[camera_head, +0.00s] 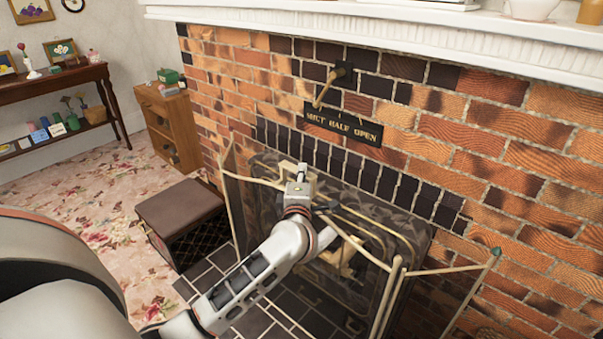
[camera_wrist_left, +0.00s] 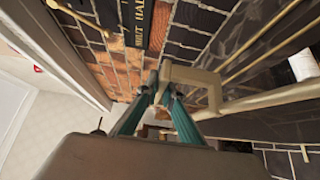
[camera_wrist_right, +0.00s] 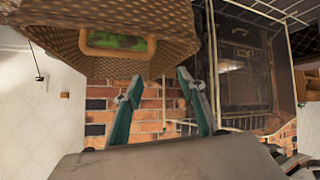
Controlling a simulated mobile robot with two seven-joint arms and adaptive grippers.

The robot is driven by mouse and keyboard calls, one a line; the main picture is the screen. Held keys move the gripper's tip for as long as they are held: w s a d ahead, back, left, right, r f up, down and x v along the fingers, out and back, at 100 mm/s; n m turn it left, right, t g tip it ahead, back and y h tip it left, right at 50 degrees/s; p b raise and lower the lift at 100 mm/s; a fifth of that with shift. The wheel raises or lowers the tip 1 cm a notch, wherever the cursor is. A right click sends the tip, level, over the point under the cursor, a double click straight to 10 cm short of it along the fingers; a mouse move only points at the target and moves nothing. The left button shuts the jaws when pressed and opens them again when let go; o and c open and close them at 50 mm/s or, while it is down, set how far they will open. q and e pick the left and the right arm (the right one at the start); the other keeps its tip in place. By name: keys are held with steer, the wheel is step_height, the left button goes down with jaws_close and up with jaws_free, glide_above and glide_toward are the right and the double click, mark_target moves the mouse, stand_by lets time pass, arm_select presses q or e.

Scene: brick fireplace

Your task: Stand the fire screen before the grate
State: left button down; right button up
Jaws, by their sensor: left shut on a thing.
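The fire screen (camera_head: 440,269) has dark mesh panels and pale brass-coloured rails. It stands on the tiled hearth in front of the fireplace opening, its side panels angled. My left gripper (camera_head: 300,172) is at the top of the screen. In the left wrist view its teal fingertips (camera_wrist_left: 162,92) are shut on the pale handle (camera_wrist_left: 195,75) of the screen. The grate is mostly hidden behind the mesh; pale log-like shapes (camera_head: 346,258) show there. My right gripper (camera_wrist_right: 158,103) is open and empty in the right wrist view, and out of the head view.
A brown-topped box (camera_head: 180,205) stands left of the hearth. A lever (camera_head: 336,75) and a "SHUT HALF OPEN" plate (camera_head: 343,127) are on the brick wall. A wicker basket (camera_wrist_right: 165,40) is close to my right gripper. Flowered carpet (camera_head: 95,190) lies open at the left.

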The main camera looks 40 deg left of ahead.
arm_select(q)
steer(key=shift+r, duration=0.45)
steer(key=c, duration=2.1)
jaws_free()
steer(key=shift+c, duration=0.2)
steer(key=shift+f, duration=0.25)
steer(key=o, duration=0.3)
steer(key=shift+s+f, duration=0.1)
steer(key=shift+f, duration=0.25)
steer(key=shift+r, duration=0.1)
steer(key=shift+r, duration=0.1)
